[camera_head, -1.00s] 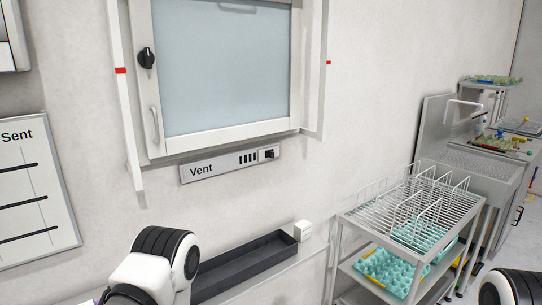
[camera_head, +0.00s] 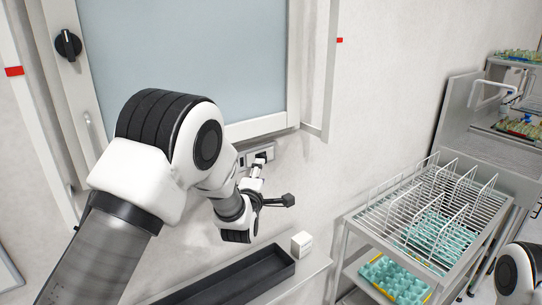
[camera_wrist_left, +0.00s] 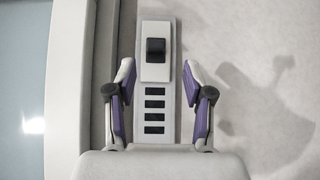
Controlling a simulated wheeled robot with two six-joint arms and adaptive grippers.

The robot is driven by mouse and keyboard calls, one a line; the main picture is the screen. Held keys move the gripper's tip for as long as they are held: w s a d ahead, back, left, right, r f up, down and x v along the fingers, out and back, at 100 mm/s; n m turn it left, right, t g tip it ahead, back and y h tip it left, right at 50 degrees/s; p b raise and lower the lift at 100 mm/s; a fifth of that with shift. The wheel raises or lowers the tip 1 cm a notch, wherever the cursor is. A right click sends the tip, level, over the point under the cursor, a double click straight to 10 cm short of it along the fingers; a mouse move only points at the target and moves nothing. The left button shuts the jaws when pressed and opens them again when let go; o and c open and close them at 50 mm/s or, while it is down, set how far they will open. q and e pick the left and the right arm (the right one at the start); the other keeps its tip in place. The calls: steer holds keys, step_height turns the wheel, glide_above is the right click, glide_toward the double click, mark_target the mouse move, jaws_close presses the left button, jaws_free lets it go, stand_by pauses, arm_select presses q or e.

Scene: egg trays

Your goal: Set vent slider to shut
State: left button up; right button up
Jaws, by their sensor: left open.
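The vent panel (camera_head: 268,152) is on the wall below the window, mostly hidden by my left arm in the head view. In the left wrist view the grey vent panel (camera_wrist_left: 155,132) runs upright, with several dark slots and a black slider knob (camera_wrist_left: 155,46) on a pale plate. My left gripper (camera_wrist_left: 157,72) is open, with its purple-sided fingers on either side of the panel. The knob lies just past the fingertips, between their lines. In the head view the left gripper (camera_head: 260,165) is at the panel. I cannot tell whether it touches. My right gripper is not in view.
The framed window (camera_head: 190,60) with a black rotary knob (camera_head: 68,45) is above the panel. Below are a ledge with a dark tray (camera_head: 225,285) and a white box (camera_head: 302,244). A wire rack cart (camera_head: 420,215) with teal egg trays stands at right.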

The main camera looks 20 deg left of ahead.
mark_target(263, 157)
arm_select(q)
steer(key=w+p, duration=0.1)
steer(key=w+r, duration=0.1)
steer(key=w+p, duration=0.1)
steer(key=w, duration=0.1)
steer(key=shift+a+r+p, duration=0.25)
steer(key=shift+a+p, duration=0.1)
steer(key=w, duration=0.1)
steer(key=w+f, duration=0.1)
steer(key=w, duration=0.1)
steer(key=shift+w+a+f, duration=0.1)
steer(key=shift+a, duration=0.1)
steer(key=shift+s, duration=0.2)
steer(key=shift+s+r, duration=0.15)
steer(key=shift+r, duration=0.05)
jaws_close()
